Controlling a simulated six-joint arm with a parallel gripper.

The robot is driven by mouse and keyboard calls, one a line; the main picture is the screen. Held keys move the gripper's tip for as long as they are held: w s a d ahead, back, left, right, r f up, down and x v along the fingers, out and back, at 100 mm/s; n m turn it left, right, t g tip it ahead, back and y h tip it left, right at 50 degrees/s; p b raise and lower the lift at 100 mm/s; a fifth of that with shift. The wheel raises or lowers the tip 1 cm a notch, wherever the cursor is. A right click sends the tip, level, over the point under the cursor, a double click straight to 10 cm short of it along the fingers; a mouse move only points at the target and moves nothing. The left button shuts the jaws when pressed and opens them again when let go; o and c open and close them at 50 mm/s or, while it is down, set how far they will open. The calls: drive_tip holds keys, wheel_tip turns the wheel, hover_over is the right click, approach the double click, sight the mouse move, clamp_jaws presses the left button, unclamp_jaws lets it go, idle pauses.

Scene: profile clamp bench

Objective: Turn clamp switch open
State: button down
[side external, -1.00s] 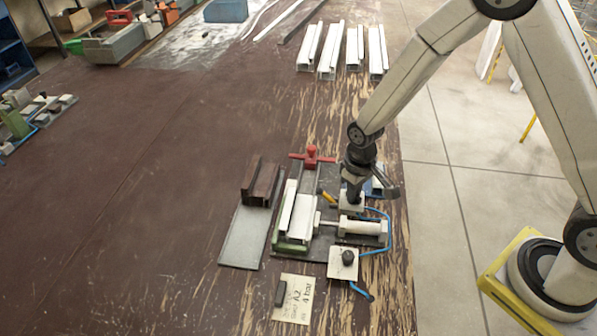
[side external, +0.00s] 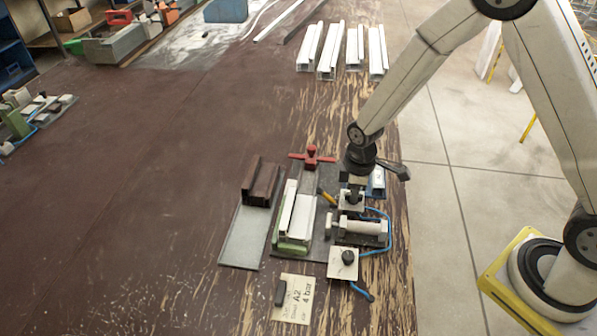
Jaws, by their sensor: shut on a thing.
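My gripper (side external: 353,196) points down over the white plate (side external: 350,209) behind the clamp cylinder. It is shut on the clamp switch, whose knob is mostly hidden by the fingers. The pale clamp cylinder (side external: 362,227) lies across the fixture, and its round pad (side external: 330,224) stands a little apart from the white profile (side external: 302,216). The profile rests in the fixture against a green block (side external: 291,246).
A second white plate with a black knob (side external: 347,257) sits in front of the cylinder. A red-handled clamp (side external: 312,156) stands behind the profile. Blue hoses (side external: 388,236) run at the right. A dark brown profile (side external: 261,184) is at the left.

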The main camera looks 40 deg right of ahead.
drive_tip(key=shift+s, duration=0.1)
drive_tip(key=c, duration=0.6)
unclamp_jaws()
drive_tip(key=shift+c, duration=0.2)
drive_tip(key=shift+r, duration=0.1)
drive_tip(key=shift+r, duration=3.8)
drive_tip(key=shift+s+d+r, duration=0.2)
drive_tip(key=shift+s+r, duration=0.05)
drive_tip(key=shift+r, duration=0.05)
drive_tip(key=s+d+r+m+t, duration=0.1)
drive_tip(key=s+r+m, duration=0.1)
drive_tip(key=s+m, duration=0.2)
drive_tip(key=s+d+r+m+t, duration=0.1)
drive_tip(key=s+d+r+m, duration=0.1)
drive_tip(key=s+m, duration=0.3)
drive_tip(key=shift+s+d+r+t, duration=0.25)
drive_tip(key=shift+s+t, duration=0.05)
drive_tip(key=shift+s, duration=0.25)
